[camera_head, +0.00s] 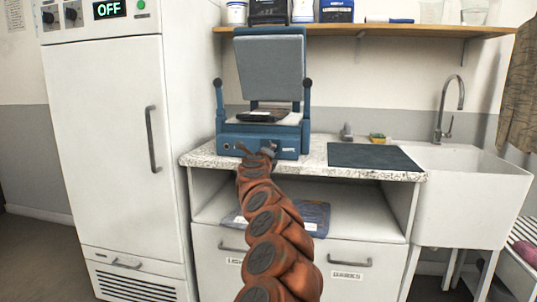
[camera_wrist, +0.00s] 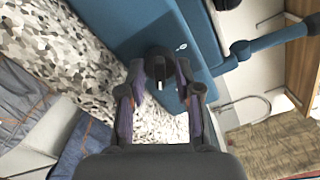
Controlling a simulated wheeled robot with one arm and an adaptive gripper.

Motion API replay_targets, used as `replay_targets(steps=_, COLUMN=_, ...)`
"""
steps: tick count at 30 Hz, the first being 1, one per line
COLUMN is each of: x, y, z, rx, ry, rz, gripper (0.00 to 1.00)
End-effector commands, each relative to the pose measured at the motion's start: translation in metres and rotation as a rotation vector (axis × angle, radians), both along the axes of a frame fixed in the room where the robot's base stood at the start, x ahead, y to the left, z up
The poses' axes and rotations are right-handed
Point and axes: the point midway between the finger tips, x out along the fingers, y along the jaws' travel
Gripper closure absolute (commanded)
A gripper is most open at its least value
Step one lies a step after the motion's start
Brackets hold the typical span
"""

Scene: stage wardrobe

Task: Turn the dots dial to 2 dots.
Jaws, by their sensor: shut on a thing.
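The dots dial (camera_wrist: 158,60) is a round black knob with a pale pointer mark, on the blue front panel of a press in the wrist view. My gripper (camera_wrist: 160,74) is shut on it, one finger on each side. The blue press (camera_head: 262,138) stands on the speckled counter in the head view, its grey upper plate (camera_head: 269,68) raised. My gripper (camera_head: 258,151) reaches its front there, and the dial cannot be made out behind it. A small white mark (camera_wrist: 181,47) shows beside the dial; the dots are too small to read.
A dark mat (camera_head: 373,157) lies on the counter right of the press, then a white sink (camera_head: 470,200) with a tap (camera_head: 447,110). A tall white cabinet (camera_head: 110,130) reading OFF stands left. A wooden shelf (camera_head: 400,30) with containers runs above.

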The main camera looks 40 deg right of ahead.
Motion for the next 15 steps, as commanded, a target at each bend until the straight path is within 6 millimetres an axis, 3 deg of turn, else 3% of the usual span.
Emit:
replay_targets(steps=8, x=-0.0043, y=-0.0045, z=0.0002, rx=0.001, ry=-0.002, rz=-0.011, gripper=1.00)
replay_targets(steps=9, x=-0.0042, y=-0.0045, z=0.0002, rx=0.001, ry=-0.002, rz=-0.010, gripper=0.62)
replay_targets(steps=15, x=-0.0014, y=-0.0013, z=0.0003, rx=0.000, ry=-0.001, rz=-0.004, gripper=0.42)
